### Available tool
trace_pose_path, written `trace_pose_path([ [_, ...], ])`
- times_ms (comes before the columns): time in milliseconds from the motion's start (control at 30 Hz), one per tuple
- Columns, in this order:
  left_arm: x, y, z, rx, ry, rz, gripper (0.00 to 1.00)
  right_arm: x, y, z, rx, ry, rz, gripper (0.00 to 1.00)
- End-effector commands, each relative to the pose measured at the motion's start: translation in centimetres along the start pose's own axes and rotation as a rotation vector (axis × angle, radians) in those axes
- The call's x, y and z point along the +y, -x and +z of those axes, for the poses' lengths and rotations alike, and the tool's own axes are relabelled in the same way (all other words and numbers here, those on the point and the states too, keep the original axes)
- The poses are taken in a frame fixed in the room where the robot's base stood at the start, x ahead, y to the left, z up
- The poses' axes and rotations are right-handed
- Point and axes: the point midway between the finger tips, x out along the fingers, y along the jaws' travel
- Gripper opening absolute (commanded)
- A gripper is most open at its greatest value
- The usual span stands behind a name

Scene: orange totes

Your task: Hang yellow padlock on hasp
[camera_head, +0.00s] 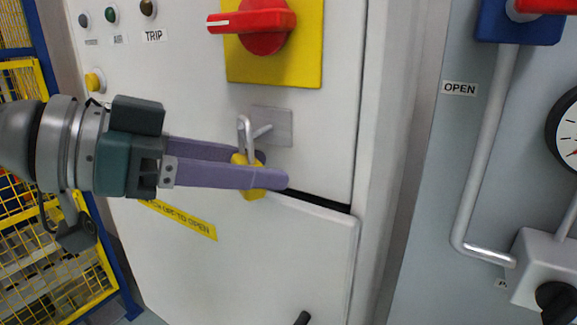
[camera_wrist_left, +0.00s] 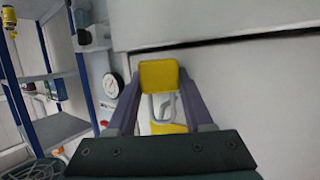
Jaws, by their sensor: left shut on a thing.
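The yellow padlock (camera_head: 250,177) is held between the purple fingers of my left gripper (camera_head: 272,168), with its grey shackle (camera_head: 244,135) pointing up. The hasp (camera_head: 272,125) is a grey plate with a short bar on the white cabinet door, just right of the shackle. The shackle and bar overlap in the head view; I cannot tell whether the bar passes through it. The fingers hide part of the padlock body. My right gripper is not in view.
A red rotary handle (camera_head: 262,25) on a yellow plate (camera_head: 300,70) is above the hasp. A dark gap runs below it, above a lower panel (camera_head: 290,250). A grey pipe (camera_head: 485,150) and a gauge (camera_head: 568,130) are at the right. Yellow mesh fencing (camera_head: 50,240) stands at left.

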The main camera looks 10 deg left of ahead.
Motion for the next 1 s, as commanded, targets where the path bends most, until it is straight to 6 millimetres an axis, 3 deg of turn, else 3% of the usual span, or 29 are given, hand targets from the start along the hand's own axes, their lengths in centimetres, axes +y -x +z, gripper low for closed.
trace_pose_path([
  [33, -0.1, -0.5, 1.9, -0.038, 0.020, -0.005, 0.03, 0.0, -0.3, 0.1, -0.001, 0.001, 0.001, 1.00],
  [67, -0.1, -0.5, 1.9, -0.038, 0.020, -0.005, 0.55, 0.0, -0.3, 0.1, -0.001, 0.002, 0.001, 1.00],
  [333, -0.2, 0.1, 2.2, -0.040, 0.021, -0.007, 0.85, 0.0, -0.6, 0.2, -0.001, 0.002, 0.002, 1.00],
  [467, -0.2, 2.1, 2.3, -0.042, 0.014, -0.008, 0.87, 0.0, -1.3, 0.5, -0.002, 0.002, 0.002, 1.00],
  [700, -0.1, 7.3, 1.7, -0.030, 0.010, -0.005, 0.87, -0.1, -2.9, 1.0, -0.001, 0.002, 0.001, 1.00],
  [1000, 0.1, 10.4, 0.8, -0.019, 0.006, -0.001, 0.87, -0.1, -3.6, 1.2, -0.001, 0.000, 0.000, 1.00],
])
